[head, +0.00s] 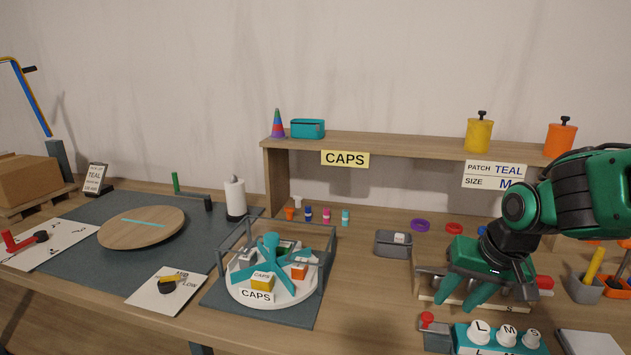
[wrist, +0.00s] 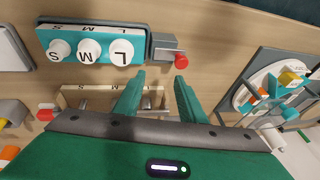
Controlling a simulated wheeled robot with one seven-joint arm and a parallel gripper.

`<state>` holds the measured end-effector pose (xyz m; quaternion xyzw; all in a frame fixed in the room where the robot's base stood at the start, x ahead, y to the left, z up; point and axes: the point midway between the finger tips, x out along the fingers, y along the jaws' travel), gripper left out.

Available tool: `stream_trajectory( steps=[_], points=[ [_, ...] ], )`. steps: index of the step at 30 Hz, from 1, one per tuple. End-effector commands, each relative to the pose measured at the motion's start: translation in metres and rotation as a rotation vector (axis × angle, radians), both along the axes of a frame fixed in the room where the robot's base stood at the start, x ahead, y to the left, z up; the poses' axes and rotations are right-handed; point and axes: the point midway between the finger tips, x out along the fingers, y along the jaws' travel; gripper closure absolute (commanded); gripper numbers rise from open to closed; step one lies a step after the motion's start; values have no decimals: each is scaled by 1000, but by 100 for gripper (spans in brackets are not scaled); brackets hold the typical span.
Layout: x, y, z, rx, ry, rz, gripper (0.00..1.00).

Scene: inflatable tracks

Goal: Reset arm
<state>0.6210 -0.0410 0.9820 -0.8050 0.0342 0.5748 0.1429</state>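My green gripper (head: 461,304) is at the right of the workbench in the head view, pointing down. Its two teal fingers stand apart with nothing seen between them. In the wrist view the gripper (wrist: 158,92) also shows the fingers spread over a wooden rack (wrist: 75,98) with size letters on its edge. I cannot tell whether the fingertips touch the rack. The rack is partly hidden by my gripper in both views. My arm reaches in from the right edge of the head view.
A teal block with knobs L, M, S (head: 497,338) and a grey box with a red knob (head: 434,333) stand in front of my gripper. A shelf (head: 400,145) runs behind.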

Motion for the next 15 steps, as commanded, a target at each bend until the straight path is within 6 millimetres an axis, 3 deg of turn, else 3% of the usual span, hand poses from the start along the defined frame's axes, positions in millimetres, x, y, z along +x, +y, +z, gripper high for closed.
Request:
stream_trajectory(
  steps=[12, 15],
  points=[
    [-37, -18, 11, -205, -64, 222, 63],
    [-50, -39, 8, -201, -14, 160, 63]
  ],
)
